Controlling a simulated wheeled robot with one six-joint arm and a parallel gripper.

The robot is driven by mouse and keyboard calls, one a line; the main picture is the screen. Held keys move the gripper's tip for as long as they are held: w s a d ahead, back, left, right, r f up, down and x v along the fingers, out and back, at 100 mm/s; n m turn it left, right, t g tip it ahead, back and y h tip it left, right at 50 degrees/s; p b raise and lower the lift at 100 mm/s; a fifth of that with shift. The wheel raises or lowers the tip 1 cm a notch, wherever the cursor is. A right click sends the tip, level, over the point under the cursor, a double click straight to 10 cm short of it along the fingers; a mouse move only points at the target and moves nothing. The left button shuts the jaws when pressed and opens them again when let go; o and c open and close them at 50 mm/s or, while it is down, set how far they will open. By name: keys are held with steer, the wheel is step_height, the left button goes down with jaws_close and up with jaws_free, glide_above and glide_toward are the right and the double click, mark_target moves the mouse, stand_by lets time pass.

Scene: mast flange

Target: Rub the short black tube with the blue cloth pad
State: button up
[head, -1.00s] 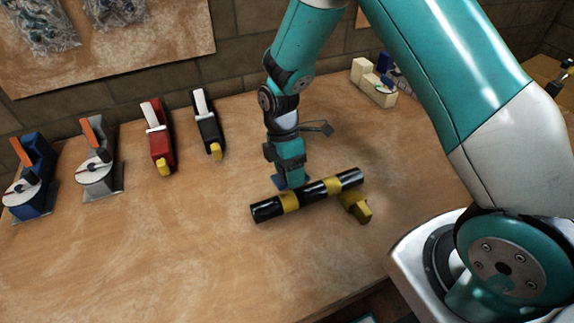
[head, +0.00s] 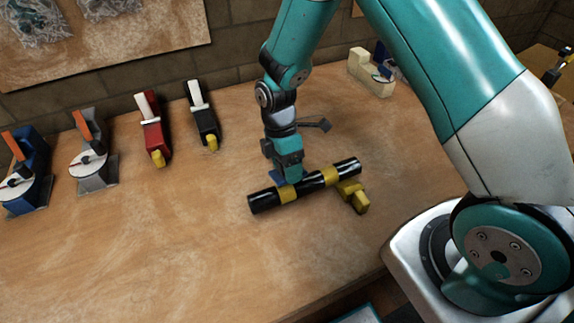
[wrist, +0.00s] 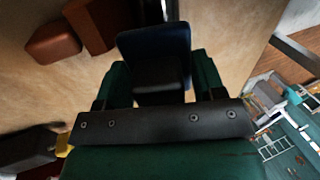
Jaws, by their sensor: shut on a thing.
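The short black tube (head: 309,187) with yellow bands lies slanted on the wooden bench in the head view. My gripper (head: 285,177) points down at the far side of the tube, left of its middle. It is shut on the blue cloth pad (head: 276,176), of which only a small piece shows in the head view. In the wrist view the dark blue pad (wrist: 155,42) sits between the green fingers of my gripper (wrist: 157,80). The pad is close to the tube, but I cannot tell whether they touch.
A yellow block-like piece (head: 353,195) is by the tube's right end. A red tool (head: 153,130), a black tool (head: 204,115) and two tape dispensers stand to the left. A cream dispenser (head: 371,74) stands at the back. The front left bench is clear.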

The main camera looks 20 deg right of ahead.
mark_target(272, 176)
steer(key=shift+b+x, duration=0.55)
steer(key=shift+x, duration=0.45)
steer(key=shift+a+r, duration=0.15)
steer(key=shift+a, duration=3.85)
steer(key=shift+p, duration=0.4)
steer(key=shift+d, duration=2.05)
steer(key=shift+d+p, duration=0.4)
steer(key=shift+d, duration=1.6)
